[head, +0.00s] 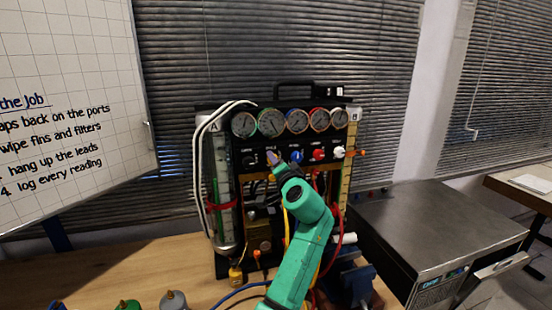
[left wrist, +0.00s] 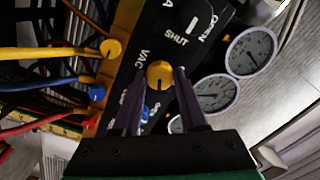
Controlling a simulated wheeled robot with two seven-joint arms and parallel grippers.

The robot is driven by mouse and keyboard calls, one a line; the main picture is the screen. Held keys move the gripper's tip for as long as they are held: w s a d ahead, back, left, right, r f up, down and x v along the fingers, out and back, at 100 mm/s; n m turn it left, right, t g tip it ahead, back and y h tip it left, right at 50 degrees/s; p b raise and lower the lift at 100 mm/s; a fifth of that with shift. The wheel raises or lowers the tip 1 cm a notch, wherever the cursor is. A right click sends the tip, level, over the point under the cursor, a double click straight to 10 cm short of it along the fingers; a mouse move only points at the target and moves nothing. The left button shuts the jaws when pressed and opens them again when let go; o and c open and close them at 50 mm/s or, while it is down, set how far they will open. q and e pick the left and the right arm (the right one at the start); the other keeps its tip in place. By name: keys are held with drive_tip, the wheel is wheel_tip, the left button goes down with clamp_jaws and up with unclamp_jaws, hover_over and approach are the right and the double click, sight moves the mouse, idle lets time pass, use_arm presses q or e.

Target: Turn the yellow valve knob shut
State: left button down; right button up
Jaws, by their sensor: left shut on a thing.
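The yellow valve knob (left wrist: 159,74) sits on the black panel beside the letters "VAC" in the left wrist view, with a dark mark on its face. My left gripper (left wrist: 160,82) has one finger on each side of it and is shut on it. In the head view my left gripper (head: 273,159) reaches up to the gauge rig (head: 225,262) from below, at the knob row under the gauges, and hides the yellow knob. My right gripper is in neither view.
A black knob (head: 249,160) is left of the gripper; blue (head: 296,157), red (head: 318,154) and white (head: 339,152) knobs are to its right. Gauges (head: 271,122) sit above. Coloured hoses and leads hang below. A steel-topped unit (head: 440,222) stands at right.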

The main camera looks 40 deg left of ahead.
use_arm(q)
drive_tip(key=m+p, duration=0.1)
drive_tip(key=m, duration=0.1)
drive_tip(key=m+p, duration=0.1)
drive_tip(key=m, duration=0.1)
drive_tip(key=shift+a+r+m, duration=0.1)
drive_tip(key=shift+r+m, duration=0.2)
drive_tip(key=shift+r, duration=0.05)
drive_tip(key=shift+p, duration=0.3)
drive_tip(key=c, duration=0.6)
unclamp_jaws()
drive_tip(key=shift+o, duration=0.8)
drive_tip(key=shift+w+a+f, duration=0.1)
drive_tip(key=shift+a+f, duration=0.15)
drive_tip(key=shift+f, duration=0.05)
drive_tip(key=b+v, duration=0.5)
drive_tip(key=v, duration=0.9)
drive_tip(key=shift+d+b, duration=0.2)
drive_tip(key=shift+b, duration=0.1)
